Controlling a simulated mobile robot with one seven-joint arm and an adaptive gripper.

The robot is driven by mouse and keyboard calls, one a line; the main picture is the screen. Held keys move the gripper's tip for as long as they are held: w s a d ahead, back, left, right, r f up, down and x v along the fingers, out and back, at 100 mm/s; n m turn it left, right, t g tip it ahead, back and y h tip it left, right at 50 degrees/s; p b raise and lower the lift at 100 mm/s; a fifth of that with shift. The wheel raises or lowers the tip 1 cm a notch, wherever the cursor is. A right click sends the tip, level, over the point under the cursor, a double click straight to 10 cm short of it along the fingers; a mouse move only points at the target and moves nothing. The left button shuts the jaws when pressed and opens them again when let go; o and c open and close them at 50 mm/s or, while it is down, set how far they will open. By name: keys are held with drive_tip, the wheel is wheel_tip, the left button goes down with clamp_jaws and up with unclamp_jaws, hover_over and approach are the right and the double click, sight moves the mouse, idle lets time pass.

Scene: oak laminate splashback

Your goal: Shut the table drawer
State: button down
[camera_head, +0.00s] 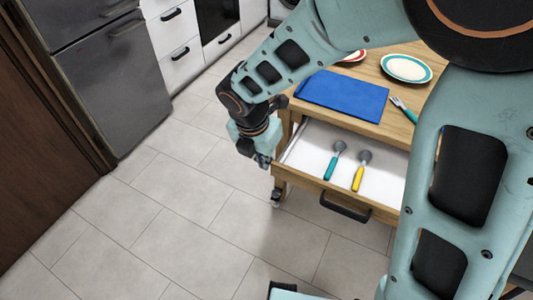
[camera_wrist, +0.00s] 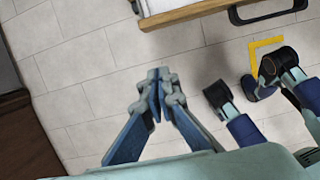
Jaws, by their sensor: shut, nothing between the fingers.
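The table drawer (camera_head: 312,178) is pulled open from the wooden table (camera_head: 404,48). It has a wooden front, a white inside and a dark bar handle (camera_head: 345,207). A teal-handled spoon (camera_head: 334,161) and a yellow-handled spoon (camera_head: 361,170) lie in it. In the wrist view the drawer front (camera_wrist: 180,14) and its handle (camera_wrist: 268,14) show at the top edge. My gripper (camera_head: 262,161) is beside the drawer's front left corner in the head view. In the wrist view my gripper (camera_wrist: 158,80) is shut and empty, with floor behind it. My arm hides the drawer's right part.
A blue board (camera_head: 343,95), a plate (camera_head: 407,68) and a fork (camera_head: 403,108) are on the tabletop. A grey fridge (camera_head: 110,70) and white cabinets (camera_head: 178,45) stand at the back left. The tiled floor (camera_head: 170,220) left of the drawer is clear.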

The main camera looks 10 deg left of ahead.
sight(274, 166)
drive_tip(key=shift+w+d+f+b, duration=0.25)
drive_tip(key=shift+w+f+b, duration=0.35)
drive_tip(key=shift+w+f, duration=0.75)
drive_tip(key=shift+w+d+f+b, duration=0.3)
drive_tip(key=shift+w+f+b, duration=0.4)
drive_tip(key=shift+f, duration=1.2)
drive_tip(key=shift+w+d+f+b, duration=0.25)
drive_tip(key=shift+w+f+b, duration=0.3)
drive_tip(key=shift+w+f, duration=0.8)
drive_tip(key=shift+s+f, duration=0.25)
drive_tip(key=shift+s, duration=0.05)
